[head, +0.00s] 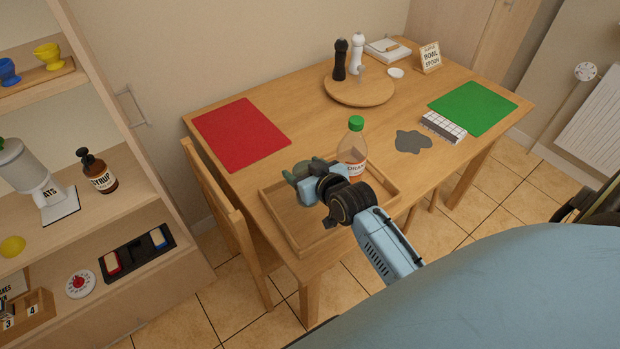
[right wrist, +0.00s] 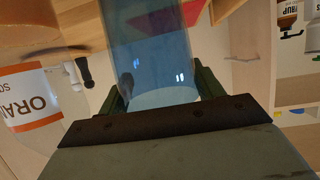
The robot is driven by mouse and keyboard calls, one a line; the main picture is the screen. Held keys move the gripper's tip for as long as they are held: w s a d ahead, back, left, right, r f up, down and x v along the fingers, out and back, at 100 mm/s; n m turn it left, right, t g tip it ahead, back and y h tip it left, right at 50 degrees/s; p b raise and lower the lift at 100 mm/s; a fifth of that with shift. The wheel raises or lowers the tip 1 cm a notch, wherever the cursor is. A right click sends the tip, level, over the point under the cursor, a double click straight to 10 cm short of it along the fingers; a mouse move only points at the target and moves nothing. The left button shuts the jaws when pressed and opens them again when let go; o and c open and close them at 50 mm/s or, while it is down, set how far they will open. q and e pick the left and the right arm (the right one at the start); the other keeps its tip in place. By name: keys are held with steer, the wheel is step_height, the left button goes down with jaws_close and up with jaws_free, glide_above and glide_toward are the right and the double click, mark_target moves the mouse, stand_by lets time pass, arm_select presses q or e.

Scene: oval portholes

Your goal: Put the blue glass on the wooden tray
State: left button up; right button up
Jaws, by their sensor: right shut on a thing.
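My right gripper (head: 303,178) is shut on the blue glass and is over the wooden tray (head: 277,224) on the table. The blue glass (right wrist: 155,55) is see-through and fills the middle of the right wrist view, between the dark green fingers of my right gripper (right wrist: 160,92). In the head view the glass is hard to make out among the fingers and wrist. I cannot tell whether it touches the tray. The part of the tray that shows looks empty. My left gripper is not in view.
An orange-labelled bottle with a green cap (head: 354,150) stands close by at the tray's back edge. A chair (head: 215,195) is at left.

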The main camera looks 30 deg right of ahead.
steer(key=shift+f+b, duration=0.45)
steer(key=shift+f, duration=1.8)
steer(key=shift+f, duration=0.15)
steer(key=o, duration=1.4)
steer(key=shift+o, duration=0.2)
steer(key=shift+s+r, duration=0.2)
steer(key=p+v, duration=0.2)
steer(key=v, duration=0.9)
steer(key=shift+s, duration=0.35)
